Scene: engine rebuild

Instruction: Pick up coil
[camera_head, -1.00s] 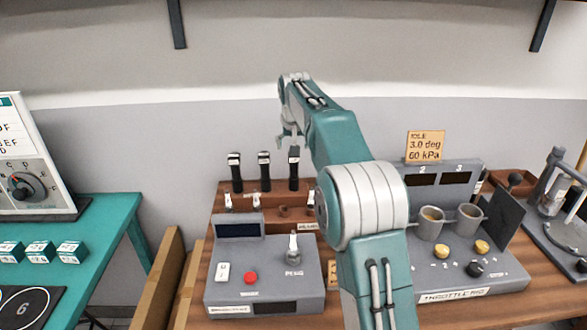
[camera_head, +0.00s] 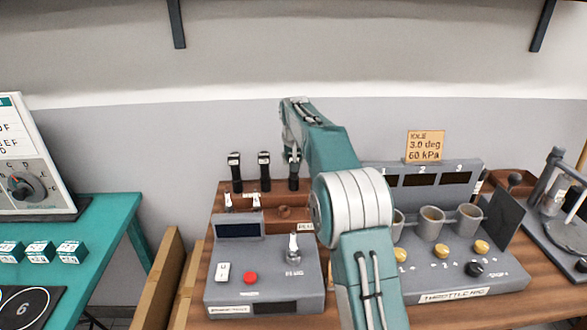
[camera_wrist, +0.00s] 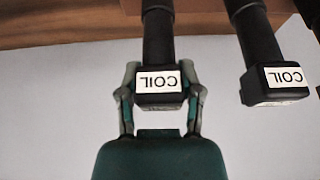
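Three black coils stand upright in a row on the brown rack: the left coil (camera_head: 235,172), the middle coil (camera_head: 264,172) and the right coil (camera_head: 294,181). My gripper (camera_head: 294,155) is down at the top of the right coil and partly hides it. In the wrist view, my gripper (camera_wrist: 160,75) has one finger on each side of that coil's labelled head (camera_wrist: 160,85). The fingers look open, with narrow gaps beside the head; firm contact is not visible. A neighbouring coil (camera_wrist: 275,83) stands to the right there, outside the fingers.
A grey console (camera_head: 265,275) with a red button and a spark-plug-like piece stands in front of the rack. The throttle rig (camera_head: 450,270) with grey cups is to the right. A teal table (camera_head: 110,215) is at the left. The wall behind is clear.

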